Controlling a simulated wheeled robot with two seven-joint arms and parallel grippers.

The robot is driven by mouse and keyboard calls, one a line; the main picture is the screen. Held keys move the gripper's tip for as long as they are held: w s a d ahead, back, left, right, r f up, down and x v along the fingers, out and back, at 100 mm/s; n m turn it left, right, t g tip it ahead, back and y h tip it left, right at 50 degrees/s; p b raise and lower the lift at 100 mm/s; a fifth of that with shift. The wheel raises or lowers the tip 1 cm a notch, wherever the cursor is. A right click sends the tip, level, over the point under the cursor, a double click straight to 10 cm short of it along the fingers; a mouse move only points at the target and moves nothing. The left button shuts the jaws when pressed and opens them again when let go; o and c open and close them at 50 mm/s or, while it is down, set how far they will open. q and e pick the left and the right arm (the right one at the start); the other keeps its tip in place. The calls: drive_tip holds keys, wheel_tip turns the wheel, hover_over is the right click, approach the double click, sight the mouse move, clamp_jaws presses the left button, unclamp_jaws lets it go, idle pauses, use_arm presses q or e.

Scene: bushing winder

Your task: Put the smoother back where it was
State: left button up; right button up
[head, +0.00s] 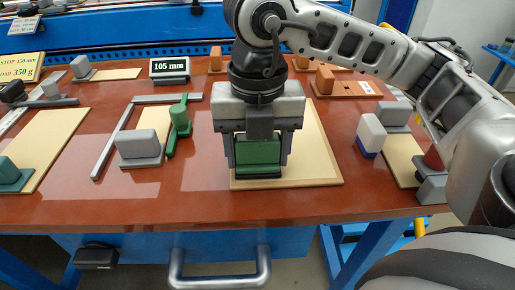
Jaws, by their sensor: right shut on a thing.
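My right gripper (258,150) points down over the tan board (318,150) at the middle of the table. It is shut on a green block-shaped tool (258,170), which I take to be the smoother. The tool's lower edge is at or just above the front part of the board; I cannot tell if it touches. The jaws hide its sides and the gripper body hides much of the board. My left gripper is not in view.
A white block with a blue base (370,135) stands to the right. A grey block (139,147) and a green tool (179,124) stand to the left, near a grey L-shaped square (118,140). A display reading 105 mm (170,69) is behind. Bare red tabletop (195,195) lies front left.

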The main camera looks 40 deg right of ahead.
drive_tip(key=shift+f, duration=0.25)
drive_tip(key=o, duration=0.9)
drive_tip(key=shift+o, duration=0.2)
drive_tip(key=shift+r, duration=0.15)
wheel_tip(320, 180, up, 12)
drive_tip(key=shift+r+p, duration=0.15)
drive_tip(key=shift+p, duration=1.05)
